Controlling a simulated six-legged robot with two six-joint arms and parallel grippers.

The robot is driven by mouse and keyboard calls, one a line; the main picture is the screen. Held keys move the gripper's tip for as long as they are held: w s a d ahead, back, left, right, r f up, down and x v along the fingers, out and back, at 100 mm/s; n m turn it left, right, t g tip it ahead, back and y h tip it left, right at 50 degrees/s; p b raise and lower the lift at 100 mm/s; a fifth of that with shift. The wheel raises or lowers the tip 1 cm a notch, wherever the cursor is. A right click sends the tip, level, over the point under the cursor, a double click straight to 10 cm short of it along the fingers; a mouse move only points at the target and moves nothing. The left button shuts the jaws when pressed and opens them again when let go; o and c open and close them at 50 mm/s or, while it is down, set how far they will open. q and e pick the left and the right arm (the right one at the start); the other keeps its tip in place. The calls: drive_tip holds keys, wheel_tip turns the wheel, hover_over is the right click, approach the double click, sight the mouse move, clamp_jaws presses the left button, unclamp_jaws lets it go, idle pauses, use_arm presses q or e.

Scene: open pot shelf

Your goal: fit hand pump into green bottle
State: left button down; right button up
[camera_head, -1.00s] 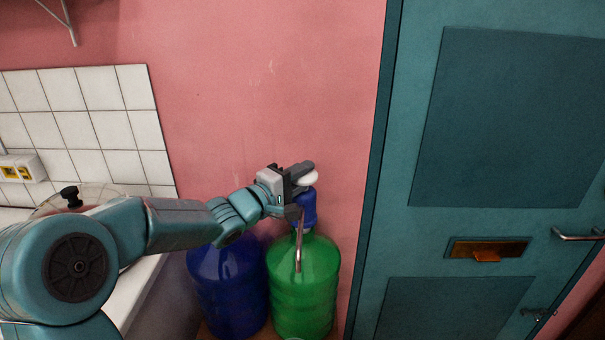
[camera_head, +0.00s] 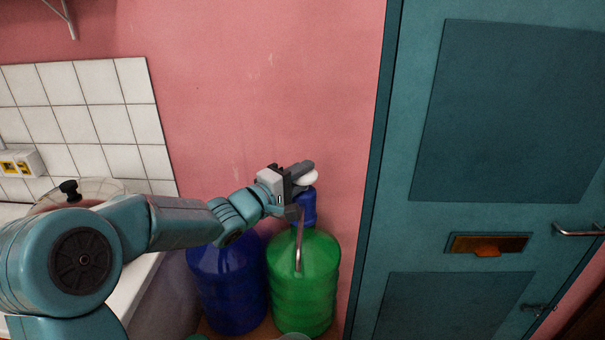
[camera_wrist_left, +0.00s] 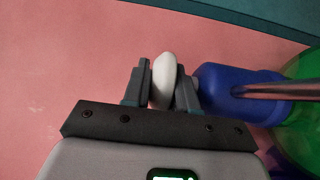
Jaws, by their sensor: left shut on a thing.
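The hand pump has a blue body (camera_head: 308,207), a white top (camera_head: 309,180) and a bent metal spout (camera_head: 299,248) that hangs down in front of the green bottle. My left gripper (camera_head: 301,177) is shut on the white top; the wrist view shows the white top (camera_wrist_left: 164,80) between its two fingers (camera_wrist_left: 163,76). The large green bottle (camera_head: 306,290) stands directly below the pump. The blue body overlaps the bottle's neck in the head view, and I cannot tell whether it is seated. In the wrist view the blue body (camera_wrist_left: 228,88) points toward the green bottle (camera_wrist_left: 302,120).
A dark blue bottle (camera_head: 228,285) stands close at the left of the green one. The pink wall (camera_head: 270,90) is behind, and a teal door (camera_head: 425,235) is on the right. A white counter (camera_head: 140,285) lies under my left arm.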

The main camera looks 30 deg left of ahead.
use_arm(q)
drive_tip(key=shift+f, duration=0.4)
idle(0.6)
drive_tip(key=c, duration=0.8)
unclamp_jaws()
drive_tip(key=shift+f, duration=0.1)
drive_tip(key=shift+s+a+p, duration=0.1)
drive_tip(key=shift+s+a, duration=0.1)
drive_tip(key=shift+s, duration=0.85)
drive_tip(key=shift+s+a+p, duration=0.15)
drive_tip(key=shift+s, duration=0.85)
drive_tip(key=shift+s+a+p, duration=0.1)
drive_tip(key=shift+s+a, duration=0.1)
drive_tip(key=shift+s, duration=0.85)
drive_tip(key=s+a+p, duration=0.1)
drive_tip(key=s, duration=0.5)
drive_tip(key=shift+s, duration=0.3)
drive_tip(key=shift+s, duration=0.1)
